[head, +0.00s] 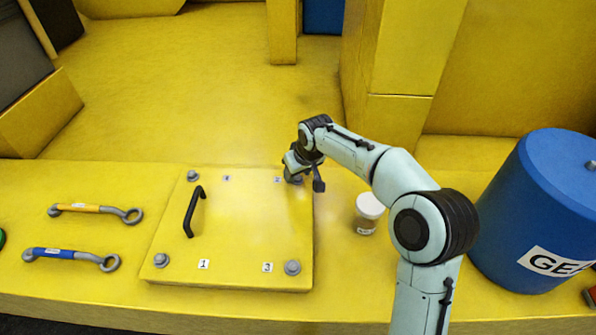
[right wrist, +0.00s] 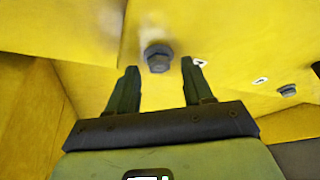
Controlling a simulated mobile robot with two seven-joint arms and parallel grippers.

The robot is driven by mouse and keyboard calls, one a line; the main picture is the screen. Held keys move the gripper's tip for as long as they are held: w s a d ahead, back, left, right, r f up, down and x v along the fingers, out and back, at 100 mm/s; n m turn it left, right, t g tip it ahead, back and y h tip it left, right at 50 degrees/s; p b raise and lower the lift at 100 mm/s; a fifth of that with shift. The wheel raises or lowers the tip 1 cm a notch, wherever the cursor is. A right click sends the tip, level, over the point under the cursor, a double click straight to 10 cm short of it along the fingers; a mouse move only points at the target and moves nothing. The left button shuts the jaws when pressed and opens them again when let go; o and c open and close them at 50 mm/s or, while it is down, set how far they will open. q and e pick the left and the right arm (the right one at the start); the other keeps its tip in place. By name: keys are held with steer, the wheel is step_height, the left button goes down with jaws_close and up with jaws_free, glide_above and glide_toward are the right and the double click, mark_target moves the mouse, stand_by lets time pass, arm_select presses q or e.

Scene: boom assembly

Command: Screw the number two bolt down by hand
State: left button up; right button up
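The number two bolt (right wrist: 158,58) is a grey hex bolt at the far right corner of the yellow plate (head: 240,235). In the head view it is mostly hidden behind my right gripper (head: 303,172). In the right wrist view my right gripper (right wrist: 158,80) is open, with a finger on either side of the bolt head and gaps to both. The bolt head shows at about fingertip level; I cannot tell whether it stands proud of the plate. The "2" label (head: 277,180) lies left of it. My left gripper is not in view.
Other bolts sit at the near left (head: 161,260), near right (head: 292,267) and far left (head: 193,176) corners. A black handle (head: 194,212) stands on the plate. A white-lidded jar (head: 368,213) and a blue drum (head: 540,210) stand right. Yellow (head: 95,211) and blue (head: 70,256) wrenches lie left.

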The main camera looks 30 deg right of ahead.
steer(key=v, duration=1.3)
steer(key=shift+r+p, duration=0.2)
steer(key=shift+p, duration=0.1)
